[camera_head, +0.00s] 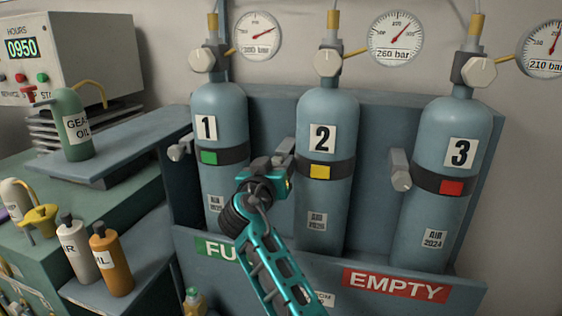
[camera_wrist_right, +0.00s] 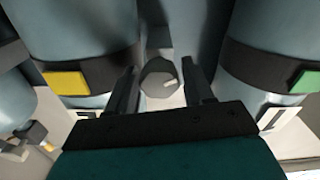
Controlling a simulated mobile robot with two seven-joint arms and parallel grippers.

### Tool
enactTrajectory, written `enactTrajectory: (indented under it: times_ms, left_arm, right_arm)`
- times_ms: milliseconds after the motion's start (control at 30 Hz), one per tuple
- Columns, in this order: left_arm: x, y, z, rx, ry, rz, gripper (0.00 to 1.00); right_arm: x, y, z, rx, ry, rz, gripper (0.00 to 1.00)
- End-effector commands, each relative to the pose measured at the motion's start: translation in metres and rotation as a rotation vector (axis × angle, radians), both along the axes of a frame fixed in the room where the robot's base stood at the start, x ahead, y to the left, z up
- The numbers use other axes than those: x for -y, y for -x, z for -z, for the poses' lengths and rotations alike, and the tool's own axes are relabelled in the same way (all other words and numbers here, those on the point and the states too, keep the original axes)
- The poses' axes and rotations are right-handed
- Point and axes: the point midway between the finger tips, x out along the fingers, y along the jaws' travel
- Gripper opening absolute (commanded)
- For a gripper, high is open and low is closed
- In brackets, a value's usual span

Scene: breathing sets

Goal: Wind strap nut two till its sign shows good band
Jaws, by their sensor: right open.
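Cylinder 2 (camera_head: 326,205) stands upright in the middle of the rack. Its dark strap (camera_head: 341,170) carries a yellow sign (camera_head: 319,172), which also shows at the left of the right wrist view (camera_wrist_right: 66,84). Strap nut two (camera_head: 285,148) sticks out left of this cylinder, partly hidden by my gripper. In the right wrist view the grey knob-like nut (camera_wrist_right: 160,79), with a pale mark on its face, lies between the fingers. My right gripper (camera_head: 275,166) is open, its fingers on either side of the nut with gaps visible. My left gripper is not in view.
Cylinder 1 (camera_head: 220,110) has a green sign (camera_head: 209,158) and cylinder 3 (camera_head: 445,215) a red one (camera_head: 452,188). Their nuts (camera_head: 180,151) (camera_head: 400,180) stick out at their left sides. A bench with bottles (camera_head: 110,260) stands at the left.

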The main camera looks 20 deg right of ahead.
Motion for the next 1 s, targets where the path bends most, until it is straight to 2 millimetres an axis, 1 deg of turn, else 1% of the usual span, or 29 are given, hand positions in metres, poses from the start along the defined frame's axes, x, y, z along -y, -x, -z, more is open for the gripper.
enactTrajectory:
  times_ms: [433, 833, 867, 1000]
  left_arm:
    - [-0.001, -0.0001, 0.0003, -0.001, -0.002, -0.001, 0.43]
    - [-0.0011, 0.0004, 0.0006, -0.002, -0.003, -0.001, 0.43]
    - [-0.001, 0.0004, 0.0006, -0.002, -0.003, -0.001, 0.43]
    - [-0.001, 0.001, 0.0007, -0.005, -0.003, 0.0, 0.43]
  right_arm:
    - [-0.0016, 0.0005, 0.0004, -0.001, -0.001, 0.0, 0.52]
    - [-0.0015, 0.0003, 0.0, 0.0, 0.0, 0.0, 0.13]
    - [-0.0015, 0.0004, -0.0001, 0.0, 0.0, 0.0, 0.12]
    - [-0.0015, 0.0003, -0.0005, -0.001, 0.003, 0.0, 0.12]
